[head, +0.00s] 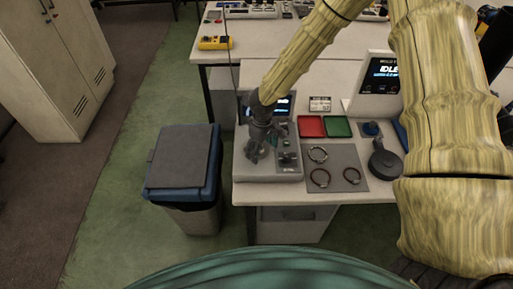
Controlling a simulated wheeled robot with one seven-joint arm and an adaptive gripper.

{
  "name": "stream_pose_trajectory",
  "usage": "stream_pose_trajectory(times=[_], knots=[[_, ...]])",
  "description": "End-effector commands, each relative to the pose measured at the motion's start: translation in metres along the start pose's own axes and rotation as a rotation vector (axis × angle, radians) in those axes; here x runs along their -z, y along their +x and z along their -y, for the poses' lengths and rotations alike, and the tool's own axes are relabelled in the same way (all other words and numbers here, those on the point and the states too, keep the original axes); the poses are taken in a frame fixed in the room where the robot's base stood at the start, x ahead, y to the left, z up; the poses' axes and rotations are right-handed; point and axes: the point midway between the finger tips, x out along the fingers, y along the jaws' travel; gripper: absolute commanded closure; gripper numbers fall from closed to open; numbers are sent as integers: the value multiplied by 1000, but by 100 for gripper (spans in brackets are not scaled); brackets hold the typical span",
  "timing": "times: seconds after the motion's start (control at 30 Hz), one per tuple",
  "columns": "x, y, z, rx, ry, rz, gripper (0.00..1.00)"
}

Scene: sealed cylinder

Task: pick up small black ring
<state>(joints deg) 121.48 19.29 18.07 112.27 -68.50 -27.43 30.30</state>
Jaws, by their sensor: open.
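A small black ring (345,177) lies at the right of the grey mat (340,157) on the white table. A somewhat larger dark ring (311,179) lies to its left on the mat, and a silvery ring (311,158) lies behind that one. My gripper (257,158) is open and points down over the grey device at the mat's left, apart from all the rings. Nothing shows between its fingers, though they are small and dark here. The rings are not covered by my arm.
The grey device (285,174) stands left of the mat. Red (311,127) and green (338,127) trays lie behind it. A dark round object (385,164) stands at the right, near a display unit (380,78). A lidded bin (183,158) stands left of the table.

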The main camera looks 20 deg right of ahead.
Motion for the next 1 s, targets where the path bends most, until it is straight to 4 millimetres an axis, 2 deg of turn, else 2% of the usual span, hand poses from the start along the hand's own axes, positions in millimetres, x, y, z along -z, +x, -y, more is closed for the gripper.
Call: stream_pose_trajectory(times=[0.07,0.2,0.27,0.7,1.0], knots=[[0,0,0,0,0,0,22],[0,0,0,0,0,0,47],[0,0,0,0,0,0,55],[0,-2,0,0,0,-1,58],[1,-24,0,-1,2,-2,58]])
